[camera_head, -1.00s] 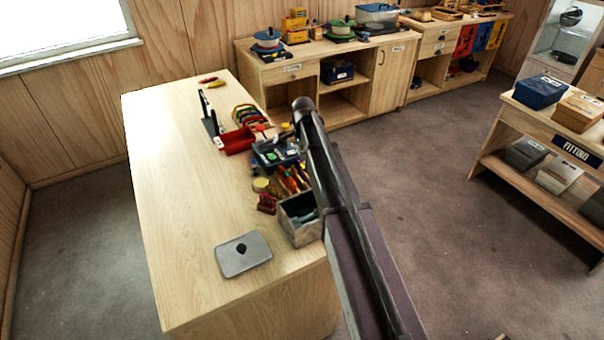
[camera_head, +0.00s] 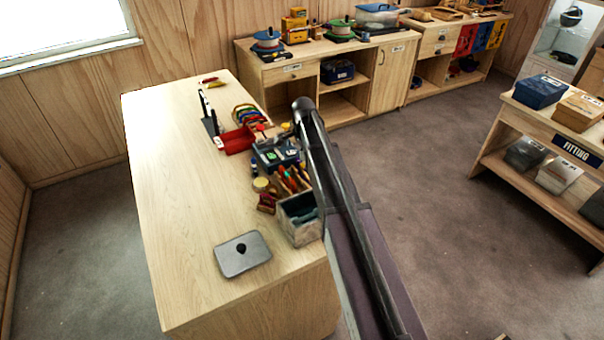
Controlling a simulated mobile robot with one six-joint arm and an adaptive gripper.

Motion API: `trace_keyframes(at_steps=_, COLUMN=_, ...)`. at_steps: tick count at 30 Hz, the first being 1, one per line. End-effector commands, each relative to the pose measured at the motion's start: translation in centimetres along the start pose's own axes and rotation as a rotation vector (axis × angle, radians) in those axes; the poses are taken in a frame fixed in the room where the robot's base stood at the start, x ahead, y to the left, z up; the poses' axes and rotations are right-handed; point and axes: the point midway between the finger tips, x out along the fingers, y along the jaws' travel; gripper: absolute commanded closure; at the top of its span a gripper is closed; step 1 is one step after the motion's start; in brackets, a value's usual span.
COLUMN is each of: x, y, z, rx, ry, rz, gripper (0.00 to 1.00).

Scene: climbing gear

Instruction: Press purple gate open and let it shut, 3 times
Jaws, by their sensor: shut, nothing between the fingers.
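I cannot make out a purple gate in this view. A small black upright stand (camera_head: 208,113) is on the far half of the wooden workbench (camera_head: 180,200), too small to tell what it holds. My dark arm crosses the picture from the bottom right up to the bench's right edge. My gripper cannot be seen; the arm hides part of that edge.
The bench's left side is clear. A shelf (camera_head: 545,125) with boxes stands to the right across open floor.

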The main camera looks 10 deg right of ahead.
Motion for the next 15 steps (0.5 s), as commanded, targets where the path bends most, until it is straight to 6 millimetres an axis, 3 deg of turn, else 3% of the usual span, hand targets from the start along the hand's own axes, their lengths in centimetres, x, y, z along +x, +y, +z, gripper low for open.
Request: trace_keyframes(at_steps=15, x=1.2, y=0.0, z=0.0, rx=0.000, ry=0.000, rz=0.000, gripper=1.00)
